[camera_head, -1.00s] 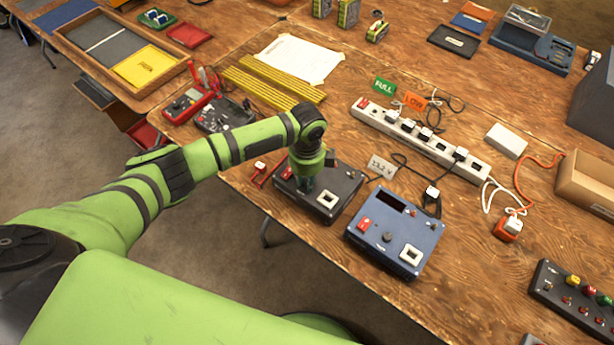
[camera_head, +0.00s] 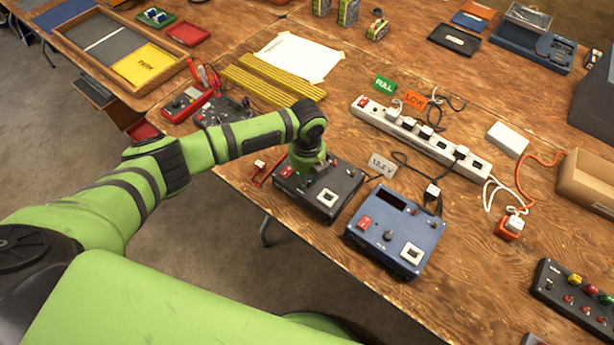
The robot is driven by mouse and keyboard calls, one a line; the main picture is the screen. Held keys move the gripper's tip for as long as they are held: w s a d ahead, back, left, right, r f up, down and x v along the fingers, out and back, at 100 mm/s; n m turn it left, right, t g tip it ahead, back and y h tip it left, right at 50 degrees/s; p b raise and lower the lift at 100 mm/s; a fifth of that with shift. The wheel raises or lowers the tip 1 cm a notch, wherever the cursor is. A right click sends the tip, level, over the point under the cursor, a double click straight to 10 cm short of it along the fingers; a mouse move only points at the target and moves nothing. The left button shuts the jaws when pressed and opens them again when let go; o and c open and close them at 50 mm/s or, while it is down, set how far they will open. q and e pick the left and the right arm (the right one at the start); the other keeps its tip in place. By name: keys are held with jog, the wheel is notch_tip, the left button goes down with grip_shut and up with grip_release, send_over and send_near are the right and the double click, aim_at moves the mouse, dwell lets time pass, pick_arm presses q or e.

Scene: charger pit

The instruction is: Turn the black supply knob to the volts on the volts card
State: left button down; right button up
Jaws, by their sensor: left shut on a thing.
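The black supply (camera_head: 328,199) is a dark box near the table's front edge, with a red switch and a white square socket on its top. My left gripper (camera_head: 308,178) points down over the back part of its top and is shut on the black supply knob, which the hand mostly hides. The volts card (camera_head: 382,165) is a small grey card standing behind the box to the right; it seems to read 13.2 V, in small blurred print. My right gripper is out of view.
A blue supply (camera_head: 395,235) with a dark display and its own knob stands close on the right. A white power strip (camera_head: 425,143) with plugs and cables lies behind. Yellow bars (camera_head: 273,82) and a red-handled tool lie to the left.

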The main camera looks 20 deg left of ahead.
pick_arm(q)
jog(key=shift+m, duration=0.7)
jog(key=c, duration=1.1)
grip_release()
notch_tip(320, 180, up, 12)
